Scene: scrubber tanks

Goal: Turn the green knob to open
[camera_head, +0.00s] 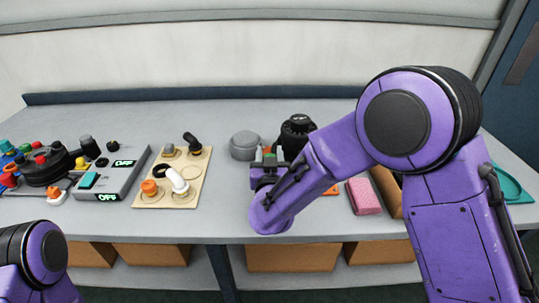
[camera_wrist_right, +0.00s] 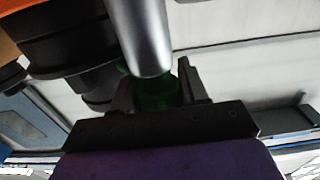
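The green knob (camera_head: 270,160) is small and mostly hidden by my right gripper (camera_head: 268,159) in the head view. It shows as a dark green round shape (camera_wrist_right: 160,95) in the right wrist view, behind a grey metal cylinder. My right gripper (camera_wrist_right: 157,92) has its two black fingers apart, one on each side of the knob. Whether they press on it is too dark to tell. The knob's turned position cannot be seen. My left arm shows at the lower left of the head view, with its gripper out of the picture.
A round grey part (camera_head: 245,145) and a black capped unit (camera_head: 297,132) stand close to my right gripper. A pink block (camera_head: 363,197) lies to the right. A beige board (camera_head: 175,180) with fittings and a grey OFF switch box (camera_head: 112,175) are to the left.

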